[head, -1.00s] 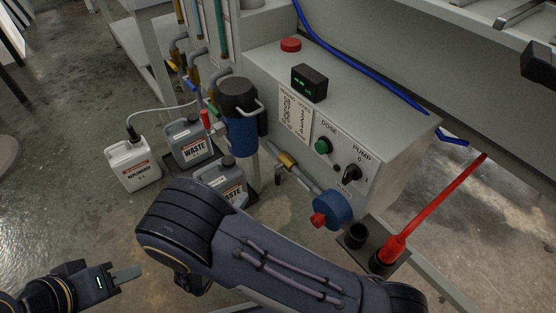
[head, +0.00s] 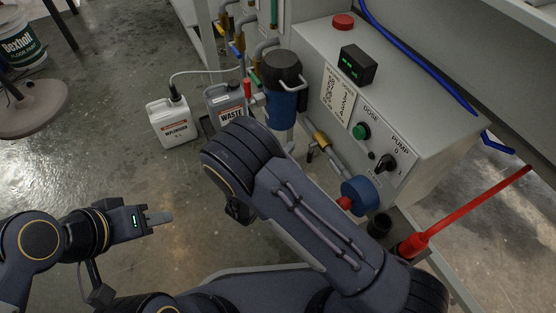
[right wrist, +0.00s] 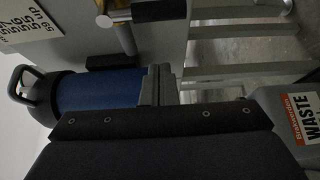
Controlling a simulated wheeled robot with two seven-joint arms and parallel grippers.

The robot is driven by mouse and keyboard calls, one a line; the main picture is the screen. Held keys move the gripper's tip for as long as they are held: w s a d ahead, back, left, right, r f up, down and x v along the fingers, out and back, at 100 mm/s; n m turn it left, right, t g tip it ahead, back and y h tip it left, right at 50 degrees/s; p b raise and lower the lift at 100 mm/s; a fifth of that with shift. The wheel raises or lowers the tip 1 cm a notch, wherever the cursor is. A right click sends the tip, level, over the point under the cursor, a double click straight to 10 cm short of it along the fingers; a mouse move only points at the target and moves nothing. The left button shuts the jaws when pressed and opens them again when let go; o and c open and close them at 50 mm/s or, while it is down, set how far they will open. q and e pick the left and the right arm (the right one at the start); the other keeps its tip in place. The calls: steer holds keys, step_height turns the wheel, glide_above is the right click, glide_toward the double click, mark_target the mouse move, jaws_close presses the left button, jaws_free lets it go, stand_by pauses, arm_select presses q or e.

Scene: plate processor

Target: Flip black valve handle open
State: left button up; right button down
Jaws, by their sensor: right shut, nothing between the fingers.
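In the right wrist view, a dark bar (right wrist: 110,62) beside a brass fitting (right wrist: 125,38) may be the black valve handle; I cannot tell for sure. My right gripper (right wrist: 158,84) is shut and empty, its fingertips below and right of that bar, in front of the blue filter housing (right wrist: 98,90). I cannot tell whether it touches anything.
The grey cabinet (head: 415,140) carries a pump knob and green button. The filter housing also stands in the head view (head: 281,105). A white jug (head: 174,124) and a grey waste jug (head: 224,101) stand left of it. A red-handled tool (head: 465,215) leans at right.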

mark_target(310, 154)
steer(key=shift+s+d+p, duration=0.45)
steer(key=shift+s+d, duration=0.1)
steer(key=shift+d, duration=0.25)
steer(key=shift+s+d+p, duration=0.45)
steer(key=shift+s+d, duration=0.05)
steer(key=shift+d, duration=0.3)
